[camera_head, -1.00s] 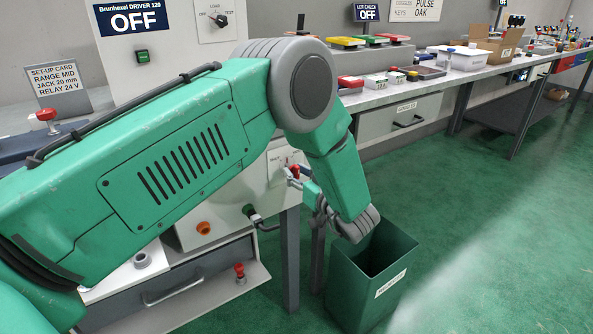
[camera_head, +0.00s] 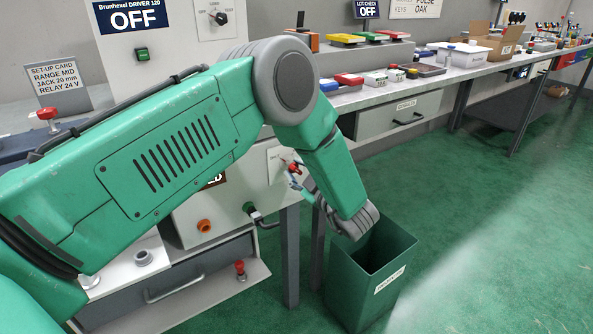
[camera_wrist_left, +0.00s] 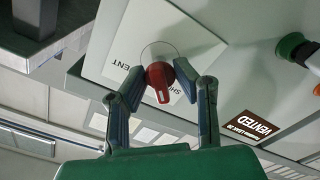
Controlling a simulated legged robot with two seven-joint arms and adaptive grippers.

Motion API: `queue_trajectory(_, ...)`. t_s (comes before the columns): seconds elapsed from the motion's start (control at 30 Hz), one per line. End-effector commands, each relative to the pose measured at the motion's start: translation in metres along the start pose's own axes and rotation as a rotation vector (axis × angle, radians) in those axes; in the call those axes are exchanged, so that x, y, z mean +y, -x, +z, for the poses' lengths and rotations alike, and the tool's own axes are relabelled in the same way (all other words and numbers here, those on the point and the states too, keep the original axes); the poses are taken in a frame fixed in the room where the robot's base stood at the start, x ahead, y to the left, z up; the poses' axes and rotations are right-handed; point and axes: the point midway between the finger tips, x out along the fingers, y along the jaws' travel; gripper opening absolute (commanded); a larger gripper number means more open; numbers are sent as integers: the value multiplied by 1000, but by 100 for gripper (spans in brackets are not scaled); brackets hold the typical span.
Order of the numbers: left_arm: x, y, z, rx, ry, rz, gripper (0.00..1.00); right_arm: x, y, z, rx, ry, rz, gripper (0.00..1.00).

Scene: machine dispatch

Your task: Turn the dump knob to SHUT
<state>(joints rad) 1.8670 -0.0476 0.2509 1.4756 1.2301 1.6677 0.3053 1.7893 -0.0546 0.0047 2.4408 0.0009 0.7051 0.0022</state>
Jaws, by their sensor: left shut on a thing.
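The red dump knob (camera_wrist_left: 159,76) sits on a pale plate (camera_wrist_left: 125,40) in the left wrist view. Its white-striped end points down in that picture, near the lettering "SH", which is partly hidden. Part of another word, ending "ENT", shows left of the knob. My left gripper (camera_wrist_left: 157,82) has its two fingers closed on the knob from both sides. In the head view the knob (camera_head: 294,168) is a small red spot at my left gripper (camera_head: 297,178), on the machine's side. My right gripper is not in view.
A dark "VENTED" sign (camera_wrist_left: 250,127) is on the panel beside the plate. A green handle (camera_head: 250,209) and an orange button (camera_head: 204,226) are on the machine front. A green bin (camera_head: 370,280) stands on the floor below my left arm. Open floor lies right.

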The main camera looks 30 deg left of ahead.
Motion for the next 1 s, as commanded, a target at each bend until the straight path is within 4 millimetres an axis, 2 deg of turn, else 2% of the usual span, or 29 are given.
queue_trajectory(0.03, -4, 3, 4, -14, 8, -5, 0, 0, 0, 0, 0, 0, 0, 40)
queue_trajectory(0.63, -4, 3, 4, -13, 46, -6, 0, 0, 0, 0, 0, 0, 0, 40)
queue_trajectory(0.67, -4, 3, 4, -13, 45, -6, 29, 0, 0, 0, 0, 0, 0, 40)
queue_trajectory(0.7, -4, 3, 4, -13, 45, -5, 31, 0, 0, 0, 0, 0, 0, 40)
queue_trajectory(1.0, -2, 2, 1, -5, 50, -2, 31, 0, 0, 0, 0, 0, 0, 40)
